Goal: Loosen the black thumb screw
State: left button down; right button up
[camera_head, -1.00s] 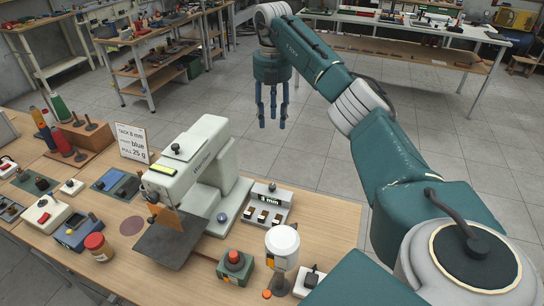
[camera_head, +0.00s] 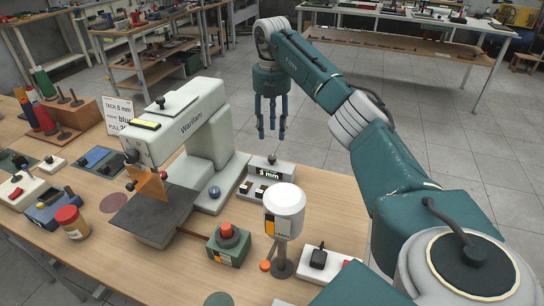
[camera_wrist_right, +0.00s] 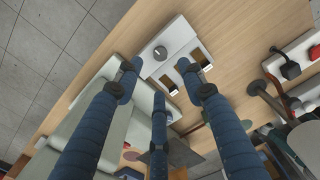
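My right gripper (camera_head: 271,134) hangs fingers down, open and empty, above the far side of the bench. The pale tagging machine (camera_head: 190,125) also has a black knob (camera_head: 160,102) on top and another (camera_head: 131,156) in front. I cannot tell which is the thumb screw.
A white-capped post (camera_head: 284,215) and a green box with a red button (camera_head: 229,243) stand in front of the block. A white switch box (camera_head: 325,262) is at right. Tools and a sign (camera_head: 118,115) fill the left. The machine's dark plate (camera_head: 155,213) is bare.

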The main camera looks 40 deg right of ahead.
aim_at(272, 157)
notch_tip(272, 157, down, 10)
jog(key=shift+r+p, duration=0.25)
jog(key=shift+p, duration=0.1)
grip_shut()
